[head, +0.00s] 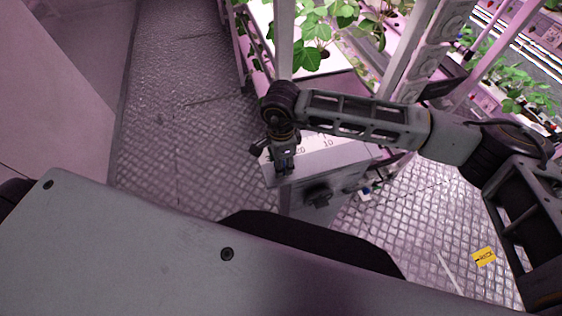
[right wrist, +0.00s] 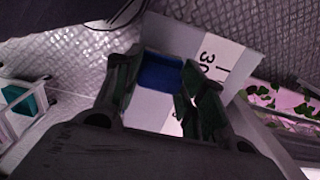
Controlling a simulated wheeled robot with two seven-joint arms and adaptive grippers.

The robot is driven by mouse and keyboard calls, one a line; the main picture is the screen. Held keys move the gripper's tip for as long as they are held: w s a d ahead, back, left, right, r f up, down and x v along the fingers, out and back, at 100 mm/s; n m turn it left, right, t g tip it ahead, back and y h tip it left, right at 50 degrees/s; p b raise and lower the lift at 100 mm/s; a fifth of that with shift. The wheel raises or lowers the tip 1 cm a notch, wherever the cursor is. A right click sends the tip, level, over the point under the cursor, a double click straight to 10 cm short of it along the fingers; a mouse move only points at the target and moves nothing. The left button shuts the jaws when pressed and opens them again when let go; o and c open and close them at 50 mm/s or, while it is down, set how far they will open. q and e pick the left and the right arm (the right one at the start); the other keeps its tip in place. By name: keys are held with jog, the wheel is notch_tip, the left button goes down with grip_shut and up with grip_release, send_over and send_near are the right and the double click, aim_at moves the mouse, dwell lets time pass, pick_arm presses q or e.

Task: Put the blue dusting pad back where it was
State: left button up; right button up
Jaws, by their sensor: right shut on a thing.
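My right gripper (head: 284,160) hangs over the near left end of a pale ledge with printed numbers (head: 330,143) on a grey cabinet. In the right wrist view my right gripper (right wrist: 160,95) is shut on the blue dusting pad (right wrist: 160,72), which shows between its dark fingers. The numbered ledge (right wrist: 225,62) lies just beyond the fingers. I cannot tell whether the pad touches it. In the head view the pad is mostly hidden by the gripper. My left gripper is in neither view.
Racks with leafy plants (head: 312,30) and white posts (head: 284,40) stand just behind the ledge. The grey cabinet (head: 310,197) has a dark fitting on its front. A yellow tag (head: 484,257) lies on the metal floor at right. The aisle floor (head: 180,100) at left is clear.

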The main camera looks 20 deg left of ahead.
jog(key=shift+f, duration=0.55)
jog(key=shift+f, duration=0.15)
jog(key=o, duration=0.9)
jog(key=shift+r, duration=0.25)
notch_tip(320, 180, up, 10)
jog(key=b, duration=0.2)
jog(key=shift+b, duration=0.4)
jog(key=shift+r, duration=0.9)
